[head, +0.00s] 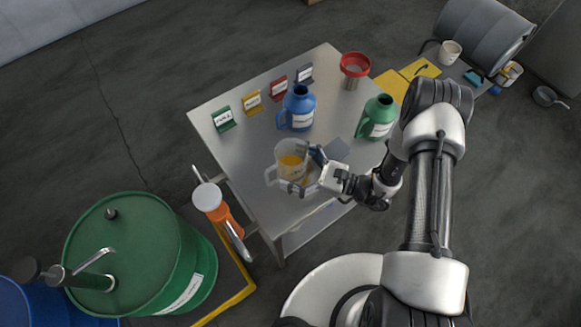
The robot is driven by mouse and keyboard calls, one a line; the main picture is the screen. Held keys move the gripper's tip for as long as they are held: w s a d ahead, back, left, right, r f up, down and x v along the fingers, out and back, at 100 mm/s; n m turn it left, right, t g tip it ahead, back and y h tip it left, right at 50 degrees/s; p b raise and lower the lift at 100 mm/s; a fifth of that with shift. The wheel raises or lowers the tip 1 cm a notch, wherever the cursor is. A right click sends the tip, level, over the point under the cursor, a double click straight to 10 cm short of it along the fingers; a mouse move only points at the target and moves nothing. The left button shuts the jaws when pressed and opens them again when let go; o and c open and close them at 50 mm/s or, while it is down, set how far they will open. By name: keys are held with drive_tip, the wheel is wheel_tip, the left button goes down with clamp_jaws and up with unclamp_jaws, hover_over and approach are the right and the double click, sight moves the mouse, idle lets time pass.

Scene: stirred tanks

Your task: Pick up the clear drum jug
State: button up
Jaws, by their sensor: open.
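The clear drum jug (285,151) stands on the steel table (238,152) near its front edge, with some orange liquid inside and its handle to the left. My gripper (299,170) is open, reaching in from the right. One finger is at the jug's right upper side and the other is low at its front. Whether the fingers touch the jug cannot be told. Part of the jug's right side is hidden behind the gripper.
A blue jug (298,108), a green jug (377,118) and a red funnel (354,66) stand on the table. Several small label signs (252,102) line its back left edge. A green drum (135,255) and an orange-and-white pump-like item (216,208) stand at the left.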

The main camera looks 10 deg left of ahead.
drive_tip(key=shift+a, duration=0.2)
drive_tip(key=shift+c, duration=0.4)
drive_tip(key=c, duration=1.3)
